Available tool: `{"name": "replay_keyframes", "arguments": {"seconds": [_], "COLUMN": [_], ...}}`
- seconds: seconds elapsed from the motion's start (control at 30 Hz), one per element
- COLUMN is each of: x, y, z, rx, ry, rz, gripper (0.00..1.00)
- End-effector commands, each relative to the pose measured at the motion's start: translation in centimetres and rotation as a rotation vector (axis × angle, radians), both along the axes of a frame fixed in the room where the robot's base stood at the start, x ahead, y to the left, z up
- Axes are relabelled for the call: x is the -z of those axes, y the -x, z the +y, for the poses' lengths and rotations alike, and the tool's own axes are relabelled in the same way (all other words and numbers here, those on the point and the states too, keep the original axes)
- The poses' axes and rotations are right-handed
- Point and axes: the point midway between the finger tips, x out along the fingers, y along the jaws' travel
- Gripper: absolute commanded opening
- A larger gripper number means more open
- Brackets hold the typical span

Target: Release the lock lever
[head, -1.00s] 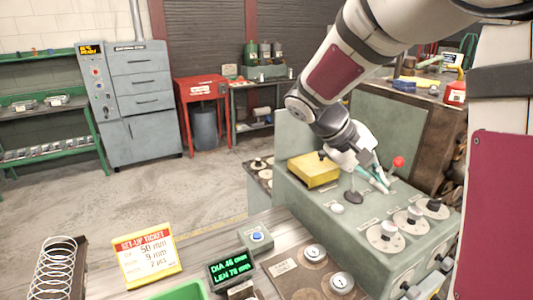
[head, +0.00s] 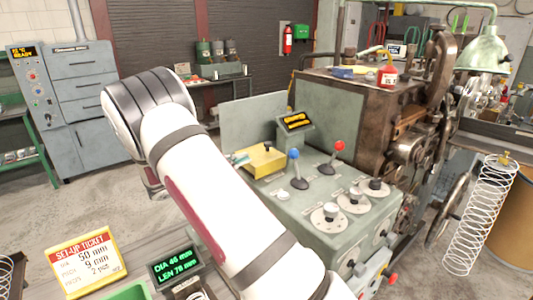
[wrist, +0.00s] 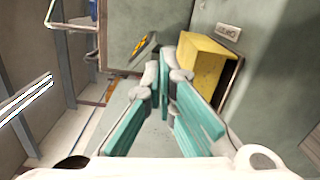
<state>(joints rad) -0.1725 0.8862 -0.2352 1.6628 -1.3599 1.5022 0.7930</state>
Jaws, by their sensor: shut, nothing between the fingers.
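Two levers stand on the green console (head: 262,192) in the head view. One has a blue knob (head: 294,154) and stands nearly upright; the other has a red knob (head: 340,146) and tilts to the right. I cannot tell from their small labels which is the lock lever. My gripper is mostly hidden behind my arm in the head view; a teal fingertip (head: 238,158) shows left of the yellow box, apart from both levers. In the wrist view my gripper (wrist: 166,62) is shut and empty, its fingertips close beside the yellow box. Neither lever shows there.
The yellow box (head: 262,160) sits on the console's left part. Dials (head: 326,218) line its front right. The set-up ticket (head: 86,262) and a green readout (head: 175,265) are at the front left. A tall spring (head: 480,215) stands right.

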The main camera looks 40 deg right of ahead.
Motion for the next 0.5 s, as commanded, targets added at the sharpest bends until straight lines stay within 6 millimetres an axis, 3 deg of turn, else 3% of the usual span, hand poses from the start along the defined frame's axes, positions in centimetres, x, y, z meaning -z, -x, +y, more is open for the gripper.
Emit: {"name": "replay_keyframes", "arguments": {"seconds": [0.37, 0.5], "x": [0.04, -0.01], "y": [-0.08, 0.08], "z": [-0.06, -0.91], "rx": [-0.002, 0.000], "ry": [0.005, 0.005], "rz": [0.001, 0.001], "gripper": [0.00, 0.00]}}
